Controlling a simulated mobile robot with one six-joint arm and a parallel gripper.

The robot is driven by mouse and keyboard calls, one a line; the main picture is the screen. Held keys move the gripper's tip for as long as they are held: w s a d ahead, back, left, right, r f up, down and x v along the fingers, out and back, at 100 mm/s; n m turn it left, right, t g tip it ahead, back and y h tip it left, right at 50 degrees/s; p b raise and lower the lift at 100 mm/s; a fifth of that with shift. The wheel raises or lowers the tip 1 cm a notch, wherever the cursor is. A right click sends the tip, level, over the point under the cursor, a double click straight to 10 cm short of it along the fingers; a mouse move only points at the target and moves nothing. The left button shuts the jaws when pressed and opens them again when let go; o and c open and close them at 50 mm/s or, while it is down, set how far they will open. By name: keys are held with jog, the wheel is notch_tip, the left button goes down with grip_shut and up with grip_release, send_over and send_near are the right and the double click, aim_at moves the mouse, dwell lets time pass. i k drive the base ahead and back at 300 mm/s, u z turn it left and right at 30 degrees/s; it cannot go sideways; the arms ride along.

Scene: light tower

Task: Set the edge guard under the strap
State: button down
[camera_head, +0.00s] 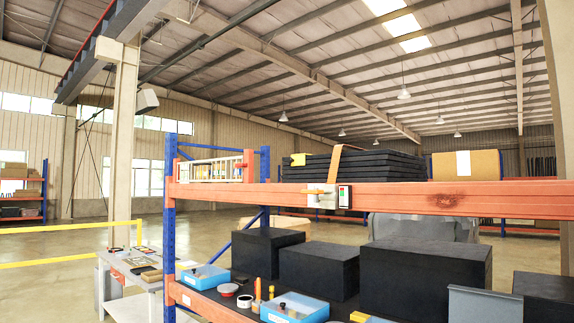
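An orange strap (336,160) rises over the front edge of a stack of black sheets (385,167) on the upper rack level. Its lower end runs down towards a pale fitting with a dark part (322,196) on the front of the orange beam. A small yellow piece (298,159) sits at the left end of the stack, apart from the strap; it may be the edge guard, but it is too small to be sure. I see no guard between strap and stack. My gripper is not in view.
The orange beam (420,198) crosses in front of the stack. Below are black boxes (425,278), blue trays (205,277) and small tools. A blue upright (169,230) stands left, with a workbench (140,270) beyond. A yellow rail (60,229) edges the open floor.

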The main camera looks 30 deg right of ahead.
aim_at(297, 159)
jog(key=u, duration=0.6)
jog(key=i, duration=1)
jog(key=u, duration=0.35)
jog(key=i, duration=1.1)
jog(key=z, duration=0.3)
